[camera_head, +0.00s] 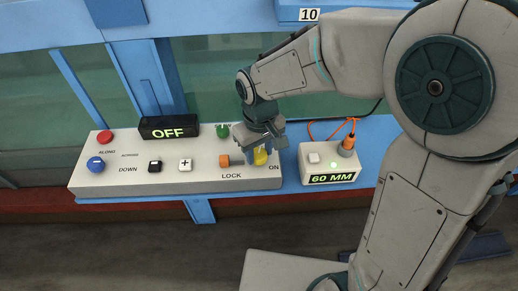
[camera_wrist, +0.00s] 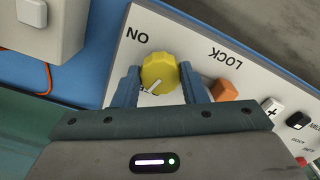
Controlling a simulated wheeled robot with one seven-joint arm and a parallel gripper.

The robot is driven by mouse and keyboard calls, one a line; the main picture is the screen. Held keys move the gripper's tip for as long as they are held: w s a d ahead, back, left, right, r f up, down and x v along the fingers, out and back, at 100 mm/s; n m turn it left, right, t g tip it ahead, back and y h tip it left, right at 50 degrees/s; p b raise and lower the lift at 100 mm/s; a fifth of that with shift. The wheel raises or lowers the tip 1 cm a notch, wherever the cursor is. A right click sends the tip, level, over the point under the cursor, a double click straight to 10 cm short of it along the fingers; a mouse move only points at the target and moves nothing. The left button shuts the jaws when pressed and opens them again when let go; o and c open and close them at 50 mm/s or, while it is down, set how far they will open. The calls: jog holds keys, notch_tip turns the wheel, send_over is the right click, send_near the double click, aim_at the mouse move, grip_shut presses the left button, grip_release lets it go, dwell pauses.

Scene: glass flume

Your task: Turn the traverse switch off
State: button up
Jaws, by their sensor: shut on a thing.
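The yellow knob (camera_head: 260,156) is at the right end of the white control panel (camera_head: 210,180), by the label ON. My gripper (camera_head: 262,150) comes down over it from above and hides part of it. In the wrist view the knob (camera_wrist: 158,68) sits between the two blue fingers of my gripper (camera_wrist: 160,80), which are shut on its sides. A white pointer line on the knob is on the side away from the printed ON. The lettering on that side is mostly hidden.
An orange square button (camera_head: 224,161) by LOCK is close to the knob. A green knob (camera_head: 222,131) stands behind. A black display (camera_head: 169,127) reads OFF. A box (camera_head: 328,168) reading 60 MM, with an orange cable, stands just right of the panel.

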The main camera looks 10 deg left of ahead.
aim_at(260, 154)
jog(key=shift+w+n, duration=0.1)
jog(key=shift+n, duration=1.5)
jog(key=o, duration=1)
jog(key=shift+c, duration=0.2)
notch_tip(260, 154, up, 14)
